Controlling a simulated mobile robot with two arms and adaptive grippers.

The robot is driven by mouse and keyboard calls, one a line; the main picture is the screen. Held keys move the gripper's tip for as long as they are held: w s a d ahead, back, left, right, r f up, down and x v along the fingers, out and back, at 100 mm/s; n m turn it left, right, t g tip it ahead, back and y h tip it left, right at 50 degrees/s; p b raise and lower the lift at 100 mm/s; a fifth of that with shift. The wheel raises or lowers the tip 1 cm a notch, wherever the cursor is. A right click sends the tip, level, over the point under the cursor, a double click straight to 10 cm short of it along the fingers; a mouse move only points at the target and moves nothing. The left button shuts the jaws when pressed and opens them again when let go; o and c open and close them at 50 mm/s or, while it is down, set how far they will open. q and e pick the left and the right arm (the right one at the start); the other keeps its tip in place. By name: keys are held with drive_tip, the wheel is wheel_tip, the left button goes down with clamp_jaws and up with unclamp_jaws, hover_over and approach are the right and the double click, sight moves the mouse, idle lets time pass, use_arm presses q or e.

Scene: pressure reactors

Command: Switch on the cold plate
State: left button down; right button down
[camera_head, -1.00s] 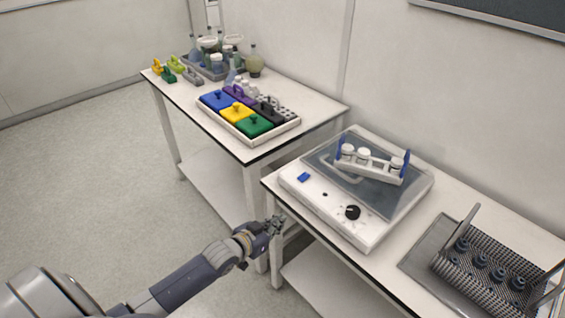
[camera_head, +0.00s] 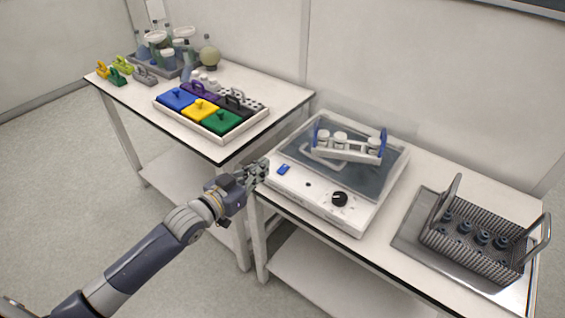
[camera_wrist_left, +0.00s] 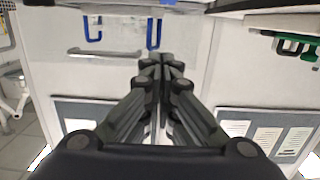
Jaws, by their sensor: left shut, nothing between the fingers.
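The cold plate (camera_head: 318,208) is a white box with a dark grey top on the right-hand table. Its sloped front carries a blue switch (camera_head: 283,169), a small dark spot and a black knob (camera_head: 340,199). A white rack with blue ends (camera_head: 350,153) holds several white-capped vials on top. My left gripper (camera_head: 265,169) is at the plate's front left corner, a short way left of the blue switch. Its fingers are together and empty, as the left wrist view (camera_wrist_left: 162,62) also shows. I cannot tell whether they touch the plate. My right gripper is not in view.
A wire basket with dark-capped vessels (camera_head: 478,241) stands on a metal tray (camera_head: 408,232) to the right. The left table (camera_head: 285,98) holds a tray of coloured blocks (camera_head: 212,117) and glassware. A gap separates the tables. Bare tabletop lies right of the plate.

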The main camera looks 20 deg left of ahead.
use_arm(q)
drive_tip(key=p, duration=0.1)
hover_over(283, 172)
drive_tip(key=shift+s+a+f, duration=0.1)
drive_tip(key=shift+f, duration=0.25)
wheel_tip(283, 172, down, 3)
drive_tip(key=shift+r, duration=0.2)
drive_tip(key=shift+w+f, duration=0.2)
drive_tip(key=shift+f, duration=0.55)
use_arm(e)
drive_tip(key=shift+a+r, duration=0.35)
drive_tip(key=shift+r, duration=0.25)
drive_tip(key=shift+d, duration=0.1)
